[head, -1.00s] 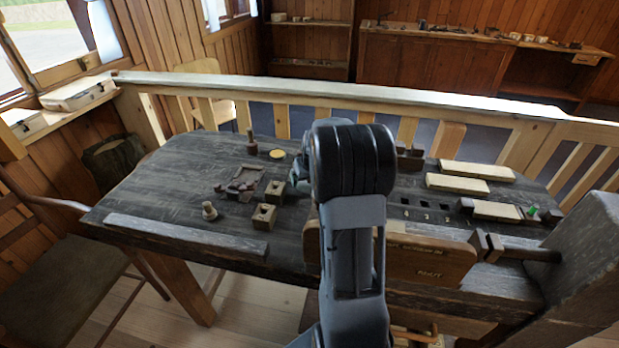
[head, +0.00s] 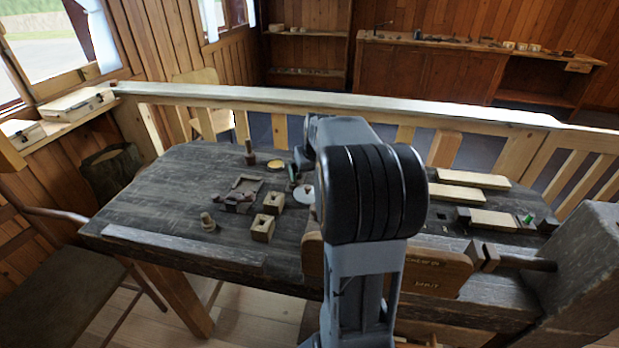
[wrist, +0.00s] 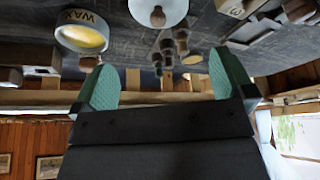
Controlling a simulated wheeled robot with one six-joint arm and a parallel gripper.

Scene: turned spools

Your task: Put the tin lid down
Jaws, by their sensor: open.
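The tin lid is a pale round disc with a brown knob (wrist: 158,12), at the top edge of the wrist view. In the head view the pale lid (head: 303,194) appears to lie on the dark table, right of two wooden blocks and partly behind my arm. My gripper (wrist: 163,78) is open, its two green fingers wide apart with nothing between them, and the lid is clear of them. In the head view my arm hides most of the gripper. An open tin marked WAX (wrist: 82,35), with yellow inside, shows at upper left in the wrist view.
A yellow disc (head: 275,164) and an upright spool (head: 250,153) are behind. The table's left part is mostly clear.

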